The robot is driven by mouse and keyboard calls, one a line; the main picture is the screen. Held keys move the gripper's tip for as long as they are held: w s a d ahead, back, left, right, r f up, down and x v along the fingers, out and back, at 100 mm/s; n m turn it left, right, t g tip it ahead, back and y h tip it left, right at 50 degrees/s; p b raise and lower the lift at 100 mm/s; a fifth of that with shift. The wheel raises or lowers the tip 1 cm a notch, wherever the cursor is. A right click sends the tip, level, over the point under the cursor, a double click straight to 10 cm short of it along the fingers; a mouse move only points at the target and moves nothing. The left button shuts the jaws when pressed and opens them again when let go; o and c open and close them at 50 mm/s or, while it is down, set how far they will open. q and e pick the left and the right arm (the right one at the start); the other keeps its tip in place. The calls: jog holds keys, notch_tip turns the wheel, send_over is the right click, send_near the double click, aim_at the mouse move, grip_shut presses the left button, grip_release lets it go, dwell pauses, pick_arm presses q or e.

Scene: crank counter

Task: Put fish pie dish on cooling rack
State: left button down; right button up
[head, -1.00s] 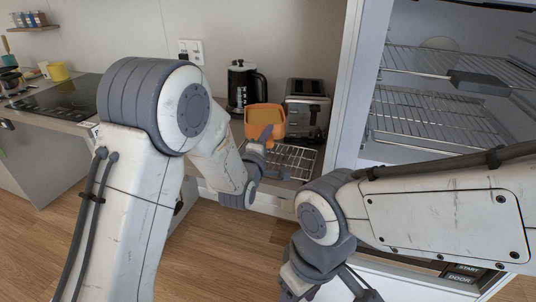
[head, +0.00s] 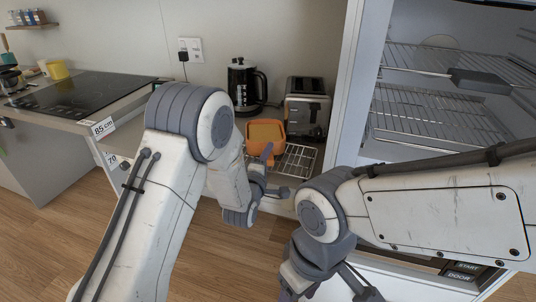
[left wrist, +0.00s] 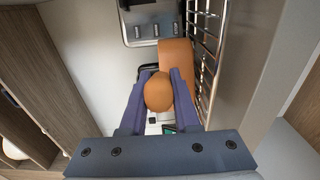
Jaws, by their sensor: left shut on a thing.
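The fish pie dish (head: 265,131) is an orange dish at the back left of the cooling rack (head: 299,161), a wire rack on the counter. My left gripper (head: 271,165) is on the near side of the dish. In the left wrist view its two fingers (left wrist: 158,97) are shut on a rounded orange part of the dish (left wrist: 176,55), and the rack (left wrist: 207,45) is just to the right. I cannot tell whether the dish touches the rack. My right gripper (head: 352,285) is low at the bottom edge, partly cut off, away from the dish.
A black kettle (head: 243,84) and a silver toaster (head: 307,106) stand behind the rack. A tall open cabinet with wire shelves (head: 435,118) rises on the right. A black hob (head: 80,93) is on the left counter.

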pick_arm(q)
jog(key=c, duration=1)
grip_release()
jog(key=shift+f, duration=0.15)
jog(key=o, duration=0.4)
jog(key=shift+c, duration=0.2)
jog(key=shift+s+r, duration=0.1)
jog(key=shift+r, duration=0.15)
jog(key=p+v, duration=0.3)
jog(key=v, duration=0.9)
